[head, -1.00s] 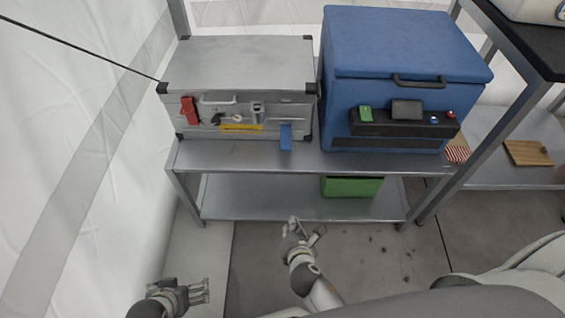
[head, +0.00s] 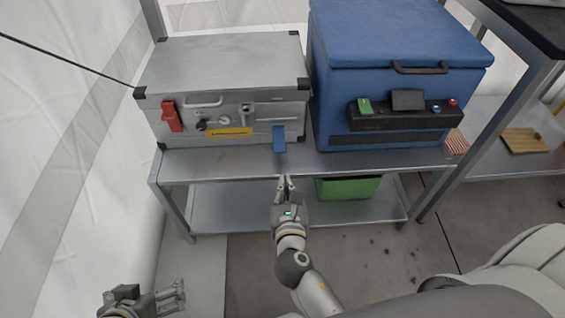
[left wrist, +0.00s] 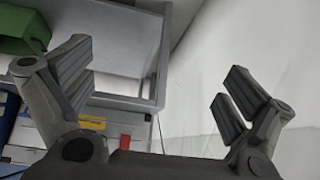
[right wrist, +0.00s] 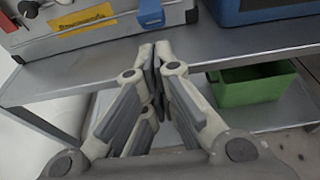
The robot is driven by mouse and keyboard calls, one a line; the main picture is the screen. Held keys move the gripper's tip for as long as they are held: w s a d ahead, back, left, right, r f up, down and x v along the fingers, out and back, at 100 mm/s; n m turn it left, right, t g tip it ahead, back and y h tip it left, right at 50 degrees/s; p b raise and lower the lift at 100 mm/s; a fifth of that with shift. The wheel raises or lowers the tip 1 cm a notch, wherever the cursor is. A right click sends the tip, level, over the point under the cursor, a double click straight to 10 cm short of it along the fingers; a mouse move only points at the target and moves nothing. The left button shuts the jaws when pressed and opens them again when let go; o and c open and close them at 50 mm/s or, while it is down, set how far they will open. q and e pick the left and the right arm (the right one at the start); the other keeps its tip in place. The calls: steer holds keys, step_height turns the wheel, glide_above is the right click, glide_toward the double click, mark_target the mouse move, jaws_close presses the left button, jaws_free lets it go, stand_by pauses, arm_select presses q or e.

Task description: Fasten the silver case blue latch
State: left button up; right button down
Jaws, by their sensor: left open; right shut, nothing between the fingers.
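The silver case (head: 222,78) stands on the upper shelf at the left, lid down. Its blue latch (head: 279,139) hangs low on the front's right side, sticking out near the shelf edge; it also shows at the top of the right wrist view (right wrist: 150,13). A red latch (head: 171,116) is on the front's left side. My right gripper (head: 285,180) is shut and empty, just below and in front of the blue latch, apart from it. My left gripper (head: 172,296) is open and empty, low at the left; its spread fingers show in the left wrist view (left wrist: 160,90).
A blue cooler box (head: 395,75) stands right of the case, with a narrow gap between. The metal shelf's front edge (head: 350,165) lies over a green bin (head: 347,188) on the lower shelf. A yellow label (head: 230,132) is on the case front.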

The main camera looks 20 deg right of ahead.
mark_target(279, 140)
steer(key=b+x, duration=0.2)
steer(key=x, duration=0.7)
steer(key=shift+w+f, duration=0.15)
arm_select(q)
steer(key=w+d+r+t+h, duration=0.1)
steer(key=w+d+r+t, duration=0.2)
steer(key=w+r+t, duration=0.2)
steer(key=shift+w+r+t+h, duration=0.35)
steer(key=shift+w+r, duration=0.45)
steer(key=shift+w, duration=0.9)
arm_select(e)
steer(key=shift+w+d, duration=0.1)
steer(key=shift+w, duration=0.25)
arm_select(q)
steer(key=shift+d, duration=0.1)
